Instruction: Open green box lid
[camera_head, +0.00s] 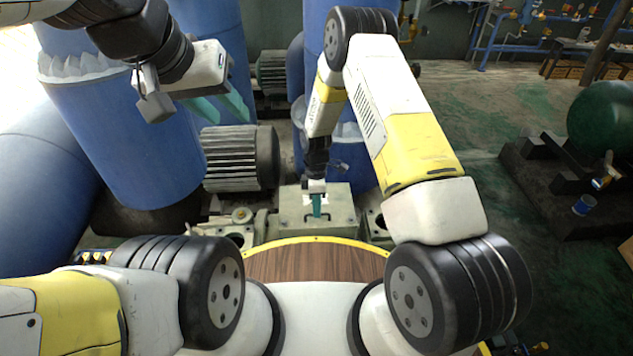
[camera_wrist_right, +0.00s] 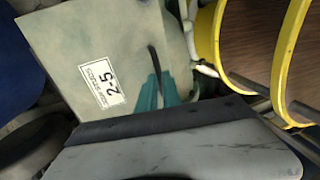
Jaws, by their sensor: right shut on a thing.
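The pale green box (camera_head: 338,210) stands in the centre of the head view, just beyond the round wooden top. Its lid with a white "2-5" label fills much of the right wrist view (camera_wrist_right: 85,60); it looks closed in the head view. A thin dark handle (camera_wrist_right: 153,58) rises from the lid. My right gripper (camera_head: 317,207) reaches down to the lid from above. Its teal fingers (camera_wrist_right: 158,88) are shut on the handle; the exact contact is partly hidden. My left gripper (camera_head: 222,104) is raised at upper left, empty, with its teal fingers apart.
Large blue barrels (camera_head: 130,140) stand at left and behind. A grey finned motor (camera_head: 240,158) is left of the box. The yellow-rimmed wooden top (camera_head: 315,262) lies in front.

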